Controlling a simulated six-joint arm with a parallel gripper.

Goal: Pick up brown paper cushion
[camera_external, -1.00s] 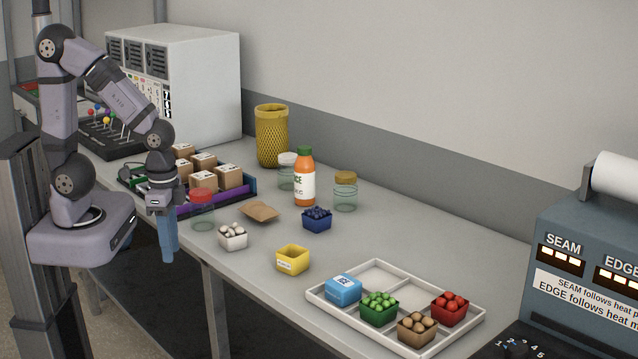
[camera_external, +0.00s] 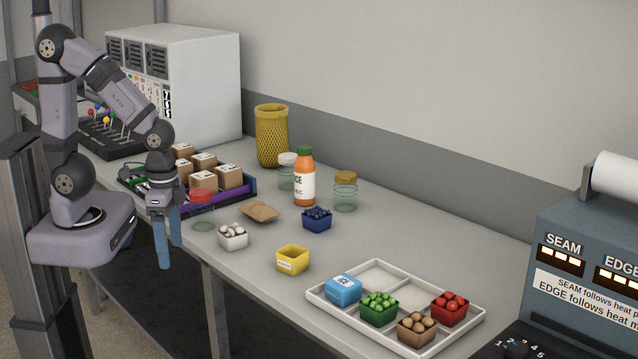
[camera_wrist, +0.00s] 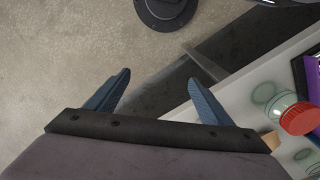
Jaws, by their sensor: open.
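The brown paper cushion (camera_external: 260,212) lies flat on the grey table, between the red-lidded jar and the blueberry tub. In the wrist view only a tan patch (camera_wrist: 271,140) shows beside my right finger, probably part of the cushion, mostly hidden. My gripper (camera_external: 167,252) is open and empty, its blue fingers pointing down. It hangs off the table's front edge, left of the cushion and apart from it. In the wrist view my gripper (camera_wrist: 158,100) has its two fingers spread wide over the floor and the table edge.
A red-lidded jar (camera_external: 202,212) stands between my gripper and the cushion. A mushroom tub (camera_external: 232,237), a blueberry tub (camera_external: 317,219) and a yellow tub (camera_external: 292,260) stand near the cushion. A tray of boxes (camera_external: 240,207) is behind. The white tray (camera_external: 350,317) is at right.

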